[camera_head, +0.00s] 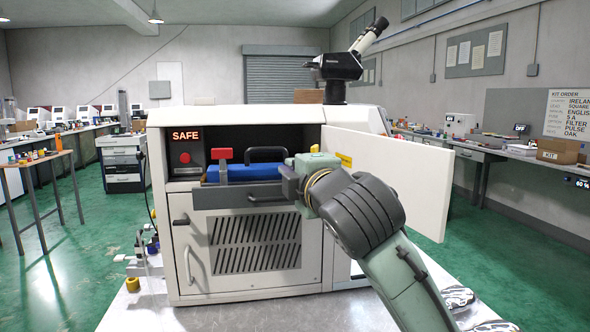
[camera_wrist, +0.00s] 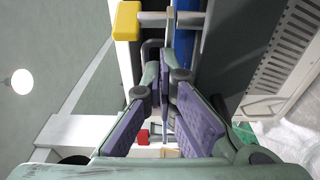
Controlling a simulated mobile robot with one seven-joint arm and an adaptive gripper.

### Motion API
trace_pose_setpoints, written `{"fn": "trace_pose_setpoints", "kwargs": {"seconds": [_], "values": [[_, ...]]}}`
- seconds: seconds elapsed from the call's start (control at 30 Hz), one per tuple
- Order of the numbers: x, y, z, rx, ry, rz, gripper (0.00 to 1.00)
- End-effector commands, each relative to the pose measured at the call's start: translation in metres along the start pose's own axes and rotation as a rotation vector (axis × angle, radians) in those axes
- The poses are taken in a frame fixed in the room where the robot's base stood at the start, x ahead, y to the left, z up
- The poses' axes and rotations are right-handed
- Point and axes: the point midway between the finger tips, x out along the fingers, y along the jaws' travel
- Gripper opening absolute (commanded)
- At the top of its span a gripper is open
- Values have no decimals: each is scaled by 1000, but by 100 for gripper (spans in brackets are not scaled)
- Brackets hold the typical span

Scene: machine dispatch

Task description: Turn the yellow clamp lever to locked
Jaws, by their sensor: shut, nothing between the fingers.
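The yellow clamp lever (camera_wrist: 128,20) shows in the wrist view at the top, as a yellow block on a grey bar. I cannot make it out in the head view, where my gripper covers part of the machine's opening. My gripper (camera_wrist: 167,85) is shut and empty, with its fingertips below the lever in the wrist view and apart from it. In the head view my gripper (camera_head: 288,184) is at the front of the opening, by the right end of the blue block (camera_head: 250,172). A red lever (camera_head: 224,157) stands upright at the block's left.
The white machine (camera_head: 245,115) has its door (camera_head: 392,178) swung open on the right, close beside my arm. A lit SAFE sign (camera_head: 186,136) sits above a red button (camera_head: 185,158). A black handle (camera_head: 267,152) arches over the blue block. A microscope (camera_head: 345,65) stands on top.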

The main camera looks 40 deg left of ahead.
Motion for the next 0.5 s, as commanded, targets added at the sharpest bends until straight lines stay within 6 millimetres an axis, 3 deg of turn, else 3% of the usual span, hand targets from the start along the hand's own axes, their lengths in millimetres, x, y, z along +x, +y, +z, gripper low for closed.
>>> {"fn": "trace_pose_setpoints", "kwargs": {"seconds": [0.5], "values": [[8, 0, -3, -1, -164, 0, 0]]}}
